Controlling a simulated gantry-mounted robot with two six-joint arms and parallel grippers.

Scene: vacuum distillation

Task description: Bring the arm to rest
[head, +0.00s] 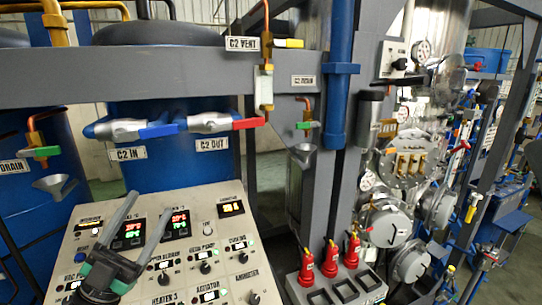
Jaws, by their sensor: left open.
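My left gripper (150,204) is in the lower left of the head view, in front of the control panel (192,226). Its two grey fingers are spread apart with nothing between them. It hides part of the panel's displays and labels. I cannot tell whether the fingers touch the panel. My right gripper is not in view.
Above the panel are a blue-handled C2 IN valve (140,128), a red-handled C2 OUT valve (226,122) and a yellow-handled C2 VENT valve (288,43). A grey beam (150,75) crosses there. Steel vessels and pipes fill the right side.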

